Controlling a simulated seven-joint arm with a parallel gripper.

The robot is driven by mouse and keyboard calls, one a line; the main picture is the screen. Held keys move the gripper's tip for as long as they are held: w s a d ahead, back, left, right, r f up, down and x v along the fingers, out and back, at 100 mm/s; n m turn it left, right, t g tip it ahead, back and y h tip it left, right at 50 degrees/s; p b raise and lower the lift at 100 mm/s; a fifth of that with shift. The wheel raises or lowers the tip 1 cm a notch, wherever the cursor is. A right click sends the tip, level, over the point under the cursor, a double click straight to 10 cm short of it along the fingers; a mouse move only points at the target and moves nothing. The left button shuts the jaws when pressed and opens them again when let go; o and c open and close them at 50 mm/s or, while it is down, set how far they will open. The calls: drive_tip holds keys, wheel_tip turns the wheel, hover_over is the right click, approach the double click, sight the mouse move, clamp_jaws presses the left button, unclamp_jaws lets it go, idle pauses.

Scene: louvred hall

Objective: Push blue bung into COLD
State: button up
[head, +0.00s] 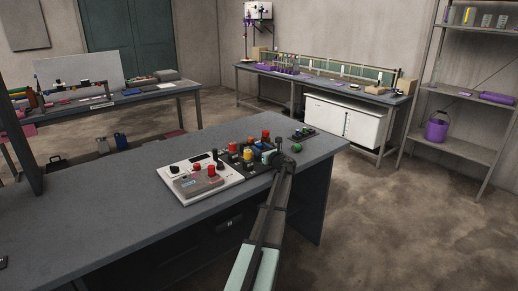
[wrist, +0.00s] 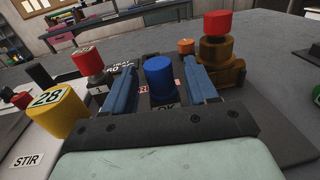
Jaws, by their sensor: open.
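In the wrist view the blue bung (wrist: 159,72) stands upright between the two fingers of my gripper (wrist: 160,66). The fingers are open, one on each side, with a visible gap to the bung. In the head view my gripper (head: 270,157) is over the dark panel at the right part of the near bench, and it largely hides the bung there. A label reading "OK" lies just in front of the bung. I cannot read the word COLD in either view, and I cannot tell which hole bears it.
A yellow knob marked 28 (wrist: 52,110) and a red-topped knob (wrist: 87,63) stand left of my fingers. A brass fitting with a red cap (wrist: 218,55) stands close right. The white panel (head: 180,186) lies left on the bench (head: 120,232), whose left part is mostly clear.

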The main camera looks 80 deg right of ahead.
drive_tip(key=shift+w+d, duration=0.4)
drive_tip(key=shift+d, duration=0.05)
clamp_jaws()
idle(0.6)
idle(0.9)
